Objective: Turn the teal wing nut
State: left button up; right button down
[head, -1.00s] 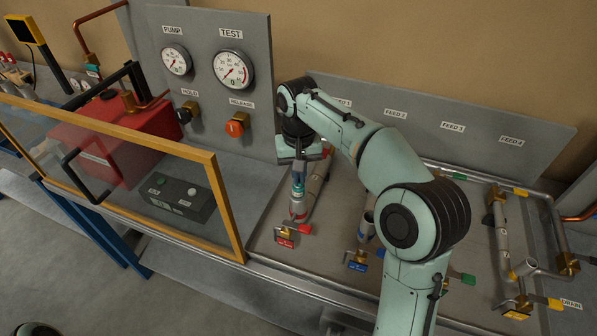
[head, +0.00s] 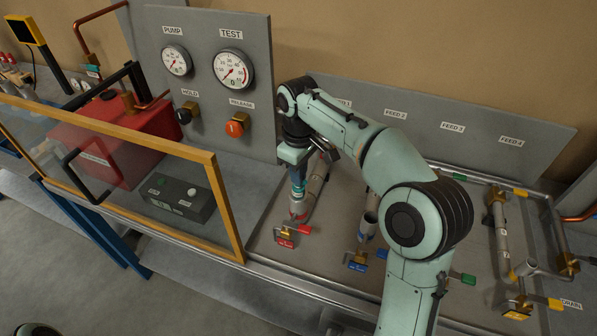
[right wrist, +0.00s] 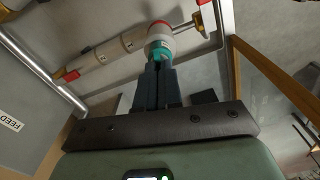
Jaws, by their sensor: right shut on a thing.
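The teal wing nut (right wrist: 159,52) shows as a teal band at the end of a pale pipe with a red-and-white collar (right wrist: 161,32). My right gripper (right wrist: 157,68) is shut on it, with the dark fingers hiding much of the nut. In the head view my right gripper (head: 298,184) points down at the top of the upright pipe end (head: 298,207) in the first feed bay, near the red-tagged valve (head: 286,238). The nut itself is mostly hidden by the fingers there. My left gripper is not in view.
A blue-tagged valve (head: 357,262) and an open pipe end (head: 369,222) stand to the right. The gauge panel (head: 258,75) rises behind left. A yellow-framed clear guard (head: 228,205) stands left of the feed bays. A pipe rack (head: 503,230) is at far right.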

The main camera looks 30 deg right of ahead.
jog(key=shift+s+f+n, duration=0.2)
jog(key=shift+f+n, duration=0.3)
jog(key=c, duration=1.3)
grip_release()
jog(key=shift+r, duration=0.15)
jog(key=shift+w+d+r, duration=0.1)
jog(key=shift+w+r, duration=0.05)
jog(key=shift+r, duration=6.9)
